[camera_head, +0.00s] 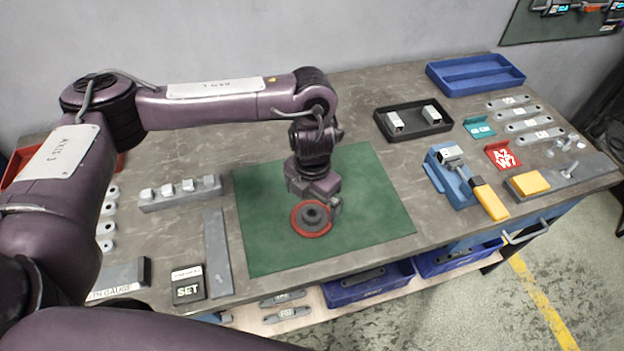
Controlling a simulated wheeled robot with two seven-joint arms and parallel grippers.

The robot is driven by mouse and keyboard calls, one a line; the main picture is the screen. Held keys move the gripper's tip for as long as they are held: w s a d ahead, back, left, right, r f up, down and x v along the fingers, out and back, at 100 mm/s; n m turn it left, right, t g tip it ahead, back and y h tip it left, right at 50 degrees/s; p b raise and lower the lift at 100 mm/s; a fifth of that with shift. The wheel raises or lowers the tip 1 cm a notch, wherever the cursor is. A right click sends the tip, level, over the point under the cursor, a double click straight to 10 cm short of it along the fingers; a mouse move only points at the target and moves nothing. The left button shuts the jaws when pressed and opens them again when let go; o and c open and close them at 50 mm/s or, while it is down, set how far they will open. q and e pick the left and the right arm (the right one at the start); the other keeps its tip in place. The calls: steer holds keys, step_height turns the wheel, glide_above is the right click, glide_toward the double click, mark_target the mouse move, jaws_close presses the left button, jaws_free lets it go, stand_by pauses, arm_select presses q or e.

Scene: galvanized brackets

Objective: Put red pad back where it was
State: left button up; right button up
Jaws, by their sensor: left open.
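A round red pad (297,226) with a grey hub in its middle lies on the green mat (375,215), near the mat's centre. My left gripper (316,199) points down just behind and over the pad, with its fingers close to the pad's far side. It is open. I cannot tell whether the fingers touch the pad, since they overlap its far edge in the picture. My right gripper is not in view.
A slotted grey block (180,197) and flat bar (217,255) lie left of the mat. A black tray (413,134), blue tray (475,90), blue fixture with yellow handle (448,181), and red labelled piece (503,157) stand right. The mat's right part is clear.

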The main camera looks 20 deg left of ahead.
mark_target(312, 214)
arm_select(q)
step_height(312, 214, up, 6)
steer(key=shift+r, duration=0.25)
steer(key=shift+s+f, duration=0.1)
stand_by(0.5)
